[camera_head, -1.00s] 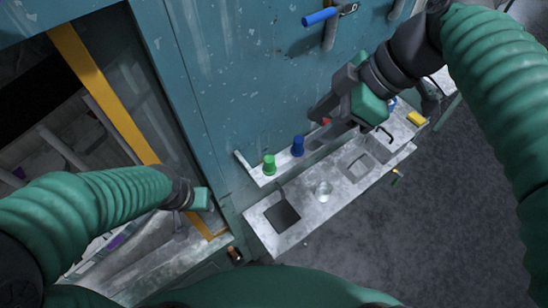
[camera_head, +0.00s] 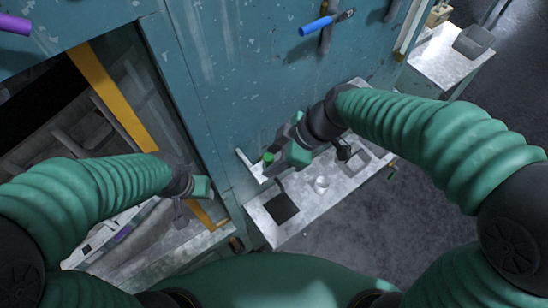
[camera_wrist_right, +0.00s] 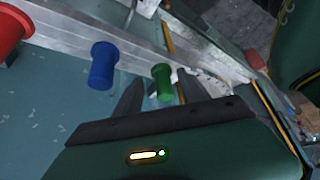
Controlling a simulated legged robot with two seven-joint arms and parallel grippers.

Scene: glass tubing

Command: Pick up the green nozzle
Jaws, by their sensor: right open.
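The green nozzle (camera_head: 268,157) stands on the narrow pale shelf against the teal wall. In the right wrist view the green nozzle (camera_wrist_right: 163,83) appears between the two dark fingers of my right gripper (camera_wrist_right: 159,92), nearer the right finger. The fingers are apart and not closed on it. In the head view my right gripper (camera_head: 280,152) is right at the nozzle and partly overlaps it; I cannot tell how deep it sits between the fingers. My left gripper (camera_head: 203,188) is away to the left, by the yellow-edged opening, its fingers not clear.
A blue nozzle (camera_wrist_right: 103,65) and a red nozzle (camera_wrist_right: 10,30) stand in line with the green one, to its left in the wrist view. A counter (camera_head: 265,232) with a dark square lies below the shelf. A blue-handled tool (camera_head: 318,26) hangs on the wall.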

